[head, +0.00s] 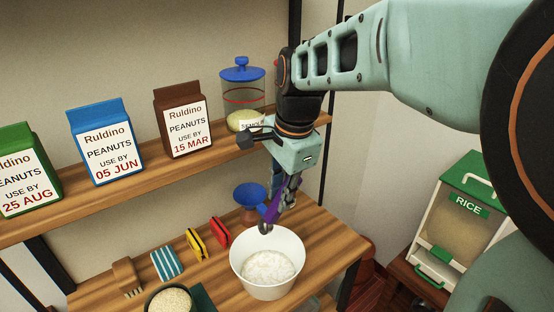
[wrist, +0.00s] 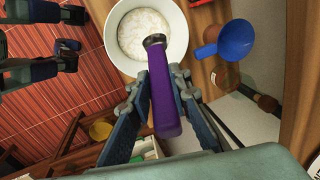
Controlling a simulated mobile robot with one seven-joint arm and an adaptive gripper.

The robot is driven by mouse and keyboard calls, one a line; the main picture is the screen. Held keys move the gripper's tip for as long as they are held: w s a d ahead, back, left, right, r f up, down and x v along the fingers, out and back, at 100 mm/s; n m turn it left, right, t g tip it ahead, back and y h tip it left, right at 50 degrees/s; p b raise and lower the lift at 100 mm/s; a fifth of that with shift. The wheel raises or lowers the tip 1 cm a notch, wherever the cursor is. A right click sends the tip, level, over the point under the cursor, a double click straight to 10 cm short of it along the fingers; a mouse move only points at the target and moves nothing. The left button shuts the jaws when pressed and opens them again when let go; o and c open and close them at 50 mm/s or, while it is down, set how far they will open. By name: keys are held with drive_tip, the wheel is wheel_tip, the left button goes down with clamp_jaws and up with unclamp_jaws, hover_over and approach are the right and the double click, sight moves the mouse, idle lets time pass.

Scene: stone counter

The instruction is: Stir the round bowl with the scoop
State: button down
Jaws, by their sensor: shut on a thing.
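The round white bowl (head: 270,290) stands on the wooden counter and holds pale, grainy contents. In the wrist view the bowl (wrist: 180,40) is at the top centre. My gripper (head: 283,196) is above the back of the bowl, fingers pointing down. It is shut on the purple handle of the scoop (head: 271,212). In the wrist view the scoop (wrist: 164,105) sits between my gripper's fingers (wrist: 156,88), its metal end over the near part of the bowl. I cannot tell whether that end touches the contents.
A dark bowl of grain (head: 170,302), a wooden tool (head: 127,278), a striped cloth (head: 167,263) and yellow (head: 196,245) and red (head: 221,233) items lie left. A shelf (head: 100,194) with cartons and a jar (head: 243,90) is above.

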drive_tip(key=shift+d+f+b, duration=2.45)
drive_tip(key=shift+f+b, duration=0.2)
drive_tip(key=shift+f, duration=0.45)
drive_tip(key=a+f+b, duration=0.5)
drive_tip(key=f+b, duration=0.1)
drive_tip(key=f, duration=0.3)
drive_tip(key=shift+f+b, duration=0.3)
drive_tip(key=shift+f, duration=0.1)
